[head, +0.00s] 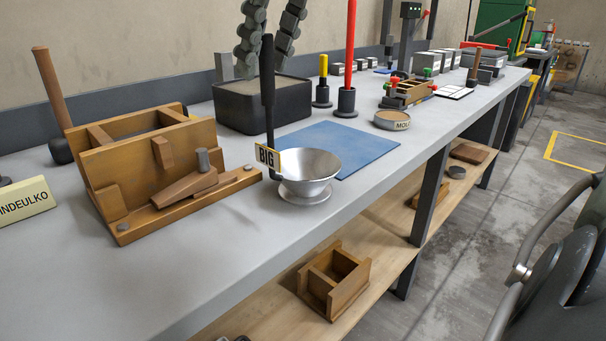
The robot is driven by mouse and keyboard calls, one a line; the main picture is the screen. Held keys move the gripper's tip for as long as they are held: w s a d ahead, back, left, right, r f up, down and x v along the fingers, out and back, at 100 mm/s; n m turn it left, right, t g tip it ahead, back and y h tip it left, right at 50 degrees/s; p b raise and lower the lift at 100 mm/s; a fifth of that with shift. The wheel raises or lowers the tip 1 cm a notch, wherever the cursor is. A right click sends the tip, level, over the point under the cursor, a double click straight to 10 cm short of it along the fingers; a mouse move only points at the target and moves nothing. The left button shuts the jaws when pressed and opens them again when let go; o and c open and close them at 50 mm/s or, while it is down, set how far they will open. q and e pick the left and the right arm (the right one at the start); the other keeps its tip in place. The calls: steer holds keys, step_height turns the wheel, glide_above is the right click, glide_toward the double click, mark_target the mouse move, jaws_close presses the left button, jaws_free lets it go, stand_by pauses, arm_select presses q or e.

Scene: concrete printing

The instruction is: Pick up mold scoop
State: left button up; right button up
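A metal scoop with a round silver bowl (308,168) stands near the table's front edge. Its upright black handle (267,75) carries a tag reading BIG. A small round brown dish (393,120) with a label that seems to start MOL sits farther right, past the blue mat; I cannot tell what it holds. My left gripper is not in view.
A wooden mold (140,165) stands on the left of the table (250,240). A blue mat (350,145) lies behind the scoop, with a black bin (262,105) beyond. A wooden frame (334,278) is on the lower shelf. The front left tabletop is clear.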

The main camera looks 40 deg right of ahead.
jaws_close()
steer(key=shift+r, duration=0.15)
